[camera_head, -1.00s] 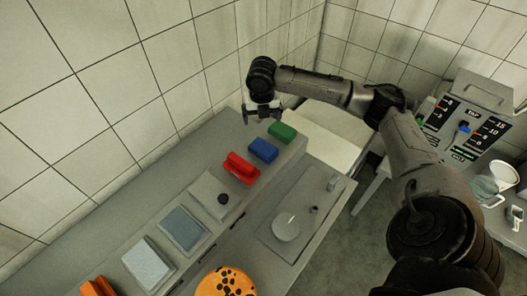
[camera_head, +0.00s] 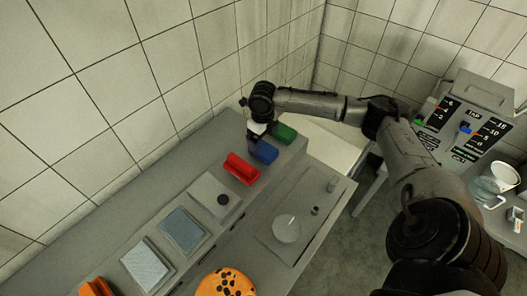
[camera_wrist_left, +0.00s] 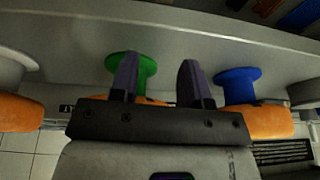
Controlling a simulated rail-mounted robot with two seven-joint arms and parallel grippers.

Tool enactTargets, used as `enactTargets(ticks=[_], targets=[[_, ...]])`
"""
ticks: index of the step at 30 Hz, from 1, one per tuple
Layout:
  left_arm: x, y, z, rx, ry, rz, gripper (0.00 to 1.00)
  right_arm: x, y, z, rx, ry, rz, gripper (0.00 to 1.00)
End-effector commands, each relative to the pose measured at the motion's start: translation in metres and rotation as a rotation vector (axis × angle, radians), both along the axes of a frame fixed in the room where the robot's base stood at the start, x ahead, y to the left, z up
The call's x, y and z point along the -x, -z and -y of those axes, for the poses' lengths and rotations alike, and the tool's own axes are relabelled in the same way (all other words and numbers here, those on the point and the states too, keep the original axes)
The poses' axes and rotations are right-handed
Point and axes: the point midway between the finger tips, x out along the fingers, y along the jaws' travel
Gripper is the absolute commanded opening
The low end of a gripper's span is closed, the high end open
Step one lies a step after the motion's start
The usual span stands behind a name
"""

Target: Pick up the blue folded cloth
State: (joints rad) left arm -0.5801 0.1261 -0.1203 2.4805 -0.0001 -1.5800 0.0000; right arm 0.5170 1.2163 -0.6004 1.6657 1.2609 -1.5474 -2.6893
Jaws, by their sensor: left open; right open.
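The blue folded cloth (camera_head: 264,151) lies on the grey counter, between a red folded cloth (camera_head: 241,169) and a green folded cloth (camera_head: 284,133). My right gripper (camera_head: 256,138) points down at the blue cloth's back left end and hides part of it. Its jaws are open; I cannot tell whether the fingers touch the cloth. My left gripper (camera_wrist_left: 157,78) is open in the left wrist view, with nothing between its fingers. It does not show in the head view.
A grey plate with a dark knob (camera_head: 222,199) and two pads (camera_head: 183,230) lie left along the counter (camera_head: 262,195). An orange spotted wheel (camera_head: 226,284) is at the front. The left wrist view shows a green knob (camera_wrist_left: 146,66) and a blue knob (camera_wrist_left: 238,78).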

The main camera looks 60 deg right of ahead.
Motion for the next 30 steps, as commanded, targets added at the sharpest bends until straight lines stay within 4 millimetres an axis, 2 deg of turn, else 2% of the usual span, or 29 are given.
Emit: enactTargets(ticks=[3,11,22,30], targets=[[0.000,0.001,-0.001,-0.002,0.002,-0.001,0.43,0.000,0.009,0.000,-0.001,0.000,0.001,0.96],[0.000,0.001,0.000,0.000,0.000,-0.001,0.43,0.000,0.018,0.000,0.000,0.000,-0.001,0.96],[0.000,0.001,0.003,0.012,-0.009,-0.001,0.43,-0.002,0.061,-0.001,0.001,0.000,-0.001,0.96],[0.000,0.001,0.003,0.011,-0.008,-0.002,0.43,-0.002,0.065,-0.001,0.001,0.000,0.001,0.96]])
